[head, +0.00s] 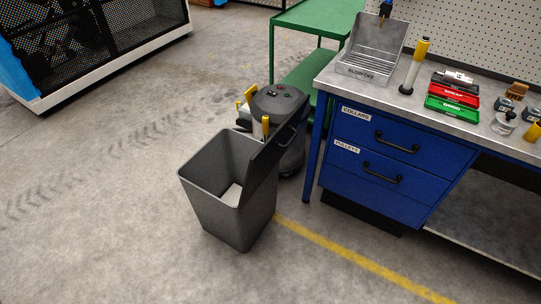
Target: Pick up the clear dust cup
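A small, clear, round cup-like vessel (504,123) with a dark part at its top stands on the workbench near the right edge of the head view. It looks like the clear dust cup, but it is too small to be sure. A yellow part (533,132) is just right of it, cut by the picture edge. Neither of my grippers is in view, and nothing touches the vessel.
The metal workbench (385,97) has blue drawers below. Red and green cases (455,95), a yellow-topped cylinder (412,72) and a steel tray (375,58) stand on it. A grey bin (215,190) and a vacuum-like machine (278,100) stand left of it. The foreground floor is clear.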

